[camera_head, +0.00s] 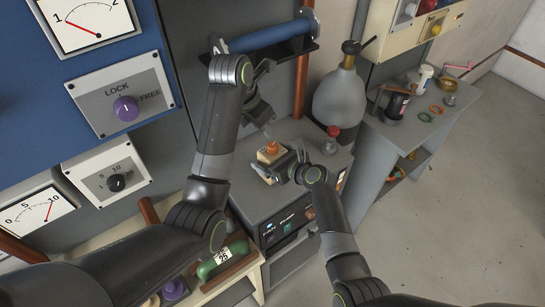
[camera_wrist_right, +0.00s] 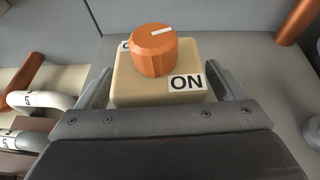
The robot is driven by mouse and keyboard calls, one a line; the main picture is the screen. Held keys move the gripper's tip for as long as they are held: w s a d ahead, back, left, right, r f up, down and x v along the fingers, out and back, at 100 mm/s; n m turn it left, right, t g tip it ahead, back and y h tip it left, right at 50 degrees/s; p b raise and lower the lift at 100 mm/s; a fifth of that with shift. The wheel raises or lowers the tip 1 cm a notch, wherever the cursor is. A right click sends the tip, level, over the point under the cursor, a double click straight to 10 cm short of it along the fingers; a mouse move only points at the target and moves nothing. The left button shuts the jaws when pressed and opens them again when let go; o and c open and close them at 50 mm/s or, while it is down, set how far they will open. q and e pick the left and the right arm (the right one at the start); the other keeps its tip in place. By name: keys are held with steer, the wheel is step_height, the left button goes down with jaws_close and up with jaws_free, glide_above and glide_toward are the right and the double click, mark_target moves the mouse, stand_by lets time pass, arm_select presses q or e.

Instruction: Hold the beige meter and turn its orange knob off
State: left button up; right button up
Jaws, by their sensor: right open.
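The beige meter (camera_head: 265,157) stands on top of a grey cabinet (camera_head: 240,187) with an orange knob (camera_head: 271,147) on its upper face. In the right wrist view the meter (camera_wrist_right: 135,95) carries an ON label at lower right and a partly hidden label at upper left; the white mark on its knob (camera_wrist_right: 152,58) points roughly right. My right gripper (camera_head: 278,164) is open, one finger on each side of the meter (camera_wrist_right: 160,90); contact is unclear. My left gripper (camera_head: 264,112) hangs above and behind the meter, apart from it; its opening is unclear.
A grey gas cylinder (camera_head: 341,97) and a red-capped bottle (camera_head: 330,142) stand to the right of the meter. An orange pipe (camera_head: 301,75) rises behind. A blue panel with a purple LOCK/FREE knob (camera_head: 126,108) is at left. Floor (camera_head: 450,210) is clear at right.

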steer(key=c, duration=1.3)
